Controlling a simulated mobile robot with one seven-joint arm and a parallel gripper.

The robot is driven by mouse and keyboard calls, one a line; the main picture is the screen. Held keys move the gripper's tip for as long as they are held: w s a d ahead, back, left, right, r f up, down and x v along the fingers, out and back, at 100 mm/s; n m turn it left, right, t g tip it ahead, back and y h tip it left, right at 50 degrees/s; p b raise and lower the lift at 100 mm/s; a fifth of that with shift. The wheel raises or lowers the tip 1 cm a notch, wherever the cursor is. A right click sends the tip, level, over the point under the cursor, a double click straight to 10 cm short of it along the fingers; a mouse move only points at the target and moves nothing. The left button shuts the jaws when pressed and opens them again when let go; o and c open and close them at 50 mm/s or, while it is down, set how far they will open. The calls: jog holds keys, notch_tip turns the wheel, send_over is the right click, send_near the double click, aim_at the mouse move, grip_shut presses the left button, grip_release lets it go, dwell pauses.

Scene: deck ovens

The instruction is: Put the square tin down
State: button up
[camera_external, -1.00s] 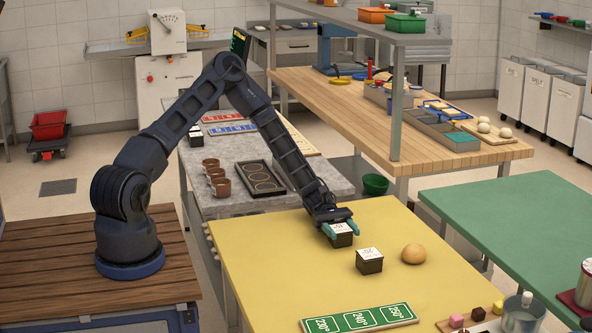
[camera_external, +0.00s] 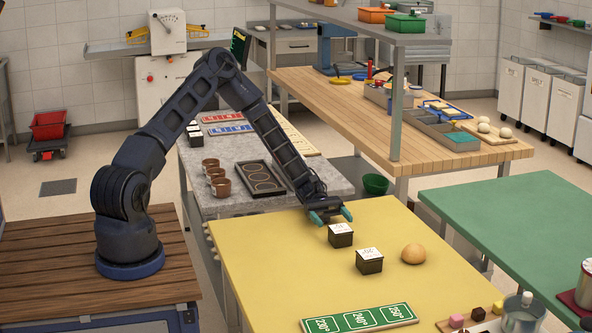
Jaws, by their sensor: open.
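Two dark square tins with white labelled tops stand on the yellow table (camera_external: 270,265). The farther square tin (camera_external: 341,237) stands upright just below my gripper in the picture. The nearer square tin (camera_external: 369,262) stands to its front right. My gripper (camera_external: 332,216) is open and empty, with teal fingertips spread apart. It is just above and behind the farther tin, apart from it as far as I can see.
A round bread loaf (camera_external: 413,253) sits right of the tins. A green temperature board (camera_external: 360,318) lies at the table's front. A grey counter behind holds brown cups (camera_external: 217,179) and a dark tray (camera_external: 264,179). The left part of the yellow table is clear.

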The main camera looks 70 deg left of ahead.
jog(key=a, duration=0.3)
jog(key=shift+a, duration=0.35)
jog(key=s+d+r+m+g+y, duration=0.1)
jog(key=s+d+r+m+y, duration=0.3)
jog(key=s+r+m+y, duration=0.5)
jog(key=s+d+r+m+g+y, duration=0.15)
jog(key=s+d+r+y, duration=0.4)
jog(key=r, duration=0.75)
jog(key=s+r+m+t+y, duration=0.1)
jog(key=s+r+m+t, duration=0.1)
jog(key=s+r, duration=0.2)
jog(key=s+a+r+m+t+y, duration=0.1)
jog(key=s+r+m+t, duration=0.1)
jog(key=s, duration=0.8)
jog(key=s+a+r+m+t+y, duration=0.1)
jog(key=s+r+m+t, duration=0.2)
jog(key=s+r, duration=0.4)
jog(key=shift+s+a, duration=0.25)
jog(key=shift+s, duration=0.3)
